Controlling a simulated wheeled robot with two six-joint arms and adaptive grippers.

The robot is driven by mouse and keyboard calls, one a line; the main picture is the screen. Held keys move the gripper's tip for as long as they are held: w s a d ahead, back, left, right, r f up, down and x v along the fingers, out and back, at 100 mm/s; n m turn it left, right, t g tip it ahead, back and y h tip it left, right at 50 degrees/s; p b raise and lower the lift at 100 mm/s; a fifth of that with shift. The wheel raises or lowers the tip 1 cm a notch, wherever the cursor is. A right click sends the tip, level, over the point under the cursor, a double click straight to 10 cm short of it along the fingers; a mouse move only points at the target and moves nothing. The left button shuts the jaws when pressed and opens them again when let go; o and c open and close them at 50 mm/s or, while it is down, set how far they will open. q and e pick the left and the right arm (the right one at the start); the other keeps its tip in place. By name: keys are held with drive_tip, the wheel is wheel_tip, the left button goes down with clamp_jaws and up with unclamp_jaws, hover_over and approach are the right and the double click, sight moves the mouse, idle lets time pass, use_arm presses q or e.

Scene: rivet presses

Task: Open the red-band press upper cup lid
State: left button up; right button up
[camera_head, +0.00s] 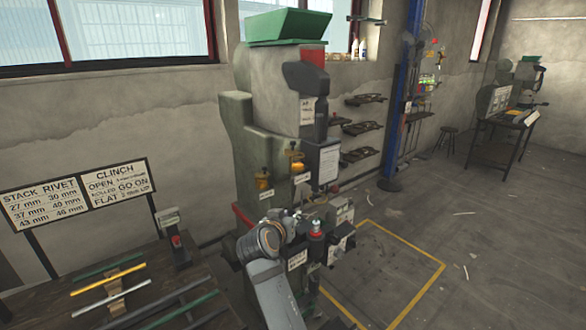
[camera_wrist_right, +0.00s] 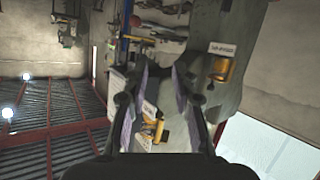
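The press (camera_head: 275,125) stands in the middle of the head view, grey-green with a red patch near its top. Two yellow cups are on its front: an upper cup (camera_head: 295,157) and a lower cup (camera_head: 262,181), with small white labels below them. The wrist view is upside down. It shows the upper cup (camera_wrist_right: 153,129) between the fingers in the picture and the lower cup (camera_wrist_right: 222,69) to the right. I cannot tell how the upper cup's lid stands. My right gripper (camera_head: 303,215) is below the cups, its fingers (camera_wrist_right: 164,68) apart and empty. My left gripper is not in view.
A dark bench (camera_head: 90,300) with coloured rods lies at the lower left, with sign boards (camera_head: 80,195) behind it. Control boxes (camera_head: 340,215) stand close to my right gripper. Wall racks (camera_head: 362,127) are behind. The floor at right is mostly clear, with a yellow outline (camera_head: 415,250).

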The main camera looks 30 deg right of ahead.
sight(292, 145)
drive_tip(key=w+a+r+m+h, duration=0.1)
drive_tip(key=w+r+m+h, duration=0.1)
drive_tip(key=r, duration=0.7)
drive_tip(key=w+a+r+m+h, duration=0.1)
drive_tip(key=w+r+h, duration=0.1)
drive_tip(key=r, duration=0.6)
drive_tip(key=shift+t, duration=0.4)
drive_tip(key=p+x, duration=0.4)
drive_tip(key=x, duration=0.6)
drive_tip(key=shift+d+r, duration=0.2)
drive_tip(key=shift+w+d+f+p, duration=0.1)
drive_tip(key=shift+w+d+p, duration=0.1)
drive_tip(key=shift+d+p, duration=0.15)
drive_tip(key=shift+c, duration=0.4)
drive_tip(key=shift+f, duration=0.1)
clamp_jaws()
